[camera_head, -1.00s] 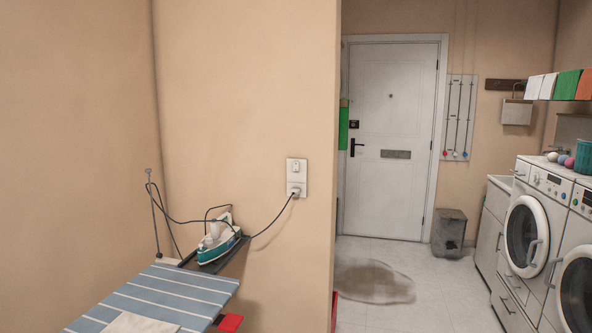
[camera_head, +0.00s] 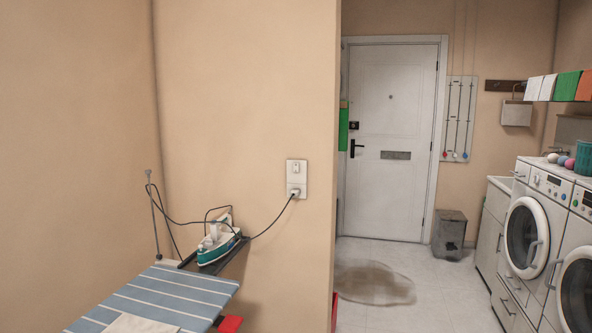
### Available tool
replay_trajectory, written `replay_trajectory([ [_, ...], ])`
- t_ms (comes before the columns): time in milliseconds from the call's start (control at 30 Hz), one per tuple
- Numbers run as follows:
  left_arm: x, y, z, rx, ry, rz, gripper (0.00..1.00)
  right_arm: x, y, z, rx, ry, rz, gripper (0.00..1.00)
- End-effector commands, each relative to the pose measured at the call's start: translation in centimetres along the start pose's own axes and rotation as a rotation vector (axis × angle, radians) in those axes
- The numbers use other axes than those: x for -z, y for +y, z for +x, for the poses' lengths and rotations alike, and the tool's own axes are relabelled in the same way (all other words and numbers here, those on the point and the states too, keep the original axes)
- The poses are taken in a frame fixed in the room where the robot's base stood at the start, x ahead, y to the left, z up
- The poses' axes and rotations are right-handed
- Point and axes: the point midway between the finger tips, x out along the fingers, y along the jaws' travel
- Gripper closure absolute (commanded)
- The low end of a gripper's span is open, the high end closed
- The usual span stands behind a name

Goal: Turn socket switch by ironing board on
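A white socket plate (camera_head: 297,179) is on the beige wall above and to the right of the ironing board. Its upper part holds a small switch (camera_head: 296,168); its on or off position is too small to tell. A plug (camera_head: 295,193) sits in the lower part, with a dark cord running left to the iron. The striped blue and white ironing board (camera_head: 165,298) is at the bottom left. A green and white iron (camera_head: 218,245) rests on the dark stand at its far end. Neither of my grippers is in view.
The wall ends at a corner right of the socket. Beyond it are open tiled floor with a brown stain (camera_head: 372,282), a white door (camera_head: 393,140), a grey bin (camera_head: 449,234) and front-loading washers (camera_head: 526,238) at the right. A red object (camera_head: 231,323) is beside the board.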

Motion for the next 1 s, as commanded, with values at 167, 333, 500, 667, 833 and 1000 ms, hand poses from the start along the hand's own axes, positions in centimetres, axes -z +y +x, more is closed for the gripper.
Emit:
replay_trajectory([
  [167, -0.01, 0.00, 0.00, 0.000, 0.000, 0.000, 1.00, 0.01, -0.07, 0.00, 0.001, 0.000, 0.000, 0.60],
  [333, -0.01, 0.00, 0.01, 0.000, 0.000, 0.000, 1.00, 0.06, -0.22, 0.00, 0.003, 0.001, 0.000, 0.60],
  [500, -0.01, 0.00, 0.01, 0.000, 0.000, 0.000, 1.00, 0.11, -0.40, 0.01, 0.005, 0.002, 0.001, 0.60],
  [667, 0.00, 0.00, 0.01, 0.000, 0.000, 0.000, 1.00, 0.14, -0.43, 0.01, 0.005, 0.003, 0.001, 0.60],
  [833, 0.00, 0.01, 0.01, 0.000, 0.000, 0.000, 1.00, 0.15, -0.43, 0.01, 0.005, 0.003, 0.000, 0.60],
  [1000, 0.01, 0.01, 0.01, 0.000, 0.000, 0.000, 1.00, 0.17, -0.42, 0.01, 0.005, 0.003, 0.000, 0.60],
])
